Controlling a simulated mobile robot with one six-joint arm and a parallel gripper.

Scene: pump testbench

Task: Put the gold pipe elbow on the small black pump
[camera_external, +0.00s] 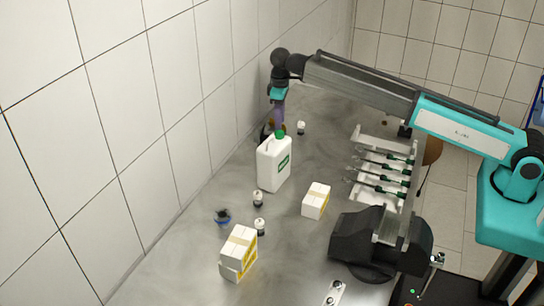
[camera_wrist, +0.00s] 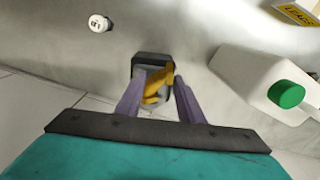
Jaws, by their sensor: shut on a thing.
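My gripper (camera_wrist: 158,84), with purple fingers, is shut on the gold pipe elbow (camera_wrist: 155,86), which shows between the fingertips in the wrist view. The small black pump (camera_wrist: 152,58) is directly behind the elbow there, and the elbow overlaps it in the picture. I cannot tell whether the elbow touches the pump or is just above it. In the external view my gripper (camera_external: 274,124) points down near the wall behind the white jug. The pump (camera_external: 264,132) is a dark shape there, partly hidden by the jug and the fingers.
A white jug with a green cap (camera_external: 273,163) stands close in front; it also shows at right in the wrist view (camera_wrist: 262,85). A small white bottle (camera_external: 301,128) is nearby. Boxes (camera_external: 316,201), a blue-black part (camera_external: 222,216) and a rack (camera_external: 383,172) stand farther off. The tiled wall is close.

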